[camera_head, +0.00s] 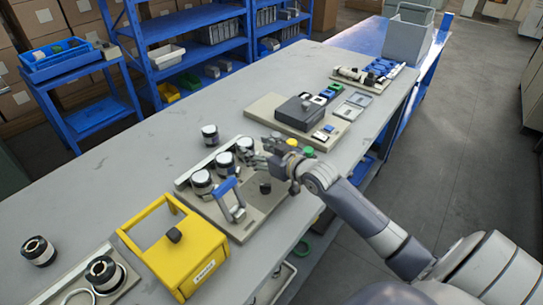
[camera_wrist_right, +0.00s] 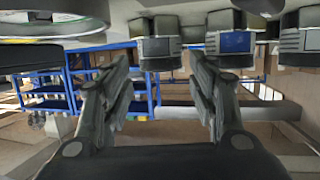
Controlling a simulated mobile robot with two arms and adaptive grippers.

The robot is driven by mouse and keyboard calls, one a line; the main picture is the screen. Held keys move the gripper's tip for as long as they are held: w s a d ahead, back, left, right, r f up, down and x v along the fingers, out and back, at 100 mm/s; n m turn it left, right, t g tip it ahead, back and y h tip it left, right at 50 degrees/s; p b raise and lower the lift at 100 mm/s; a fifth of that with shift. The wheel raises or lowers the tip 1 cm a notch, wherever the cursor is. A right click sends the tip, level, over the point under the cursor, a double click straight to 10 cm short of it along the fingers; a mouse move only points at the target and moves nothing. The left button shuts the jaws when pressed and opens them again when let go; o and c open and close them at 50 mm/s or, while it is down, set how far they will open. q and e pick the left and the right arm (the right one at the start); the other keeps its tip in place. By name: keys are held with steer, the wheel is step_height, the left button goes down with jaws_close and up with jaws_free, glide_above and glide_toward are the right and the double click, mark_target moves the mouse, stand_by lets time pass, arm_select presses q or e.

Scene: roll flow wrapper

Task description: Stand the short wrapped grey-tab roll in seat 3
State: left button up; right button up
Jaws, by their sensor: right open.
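Three black-and-white wrapped rolls stand in a row on the grey fixture (camera_head: 258,206): a left one (camera_head: 201,181), a middle one (camera_head: 224,162) and a right one (camera_head: 246,147). My right gripper (camera_head: 268,150) is open beside the right roll, at the row's right end. In the wrist view, upside down, the right gripper (camera_wrist_right: 162,72) has spread fingers with nothing clasped. A grey-tab roll (camera_wrist_right: 160,46) shows beyond the fingertips, next to a blue-tab roll (camera_wrist_right: 234,42). Another roll (camera_head: 210,132) stands behind the fixture. I cannot tell seat numbers. My left gripper is out of view.
A yellow box (camera_head: 188,263) and more rolls (camera_head: 104,271), (camera_head: 38,250) are at the lower left. A grey block (camera_head: 300,113) sits on a board at the right. The table's left-back stretch is clear.

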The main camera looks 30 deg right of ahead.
steer(key=v, duration=0.6)
steer(key=shift+s+r, duration=0.1)
steer(key=shift+s, duration=0.3)
stand_by(1.7)
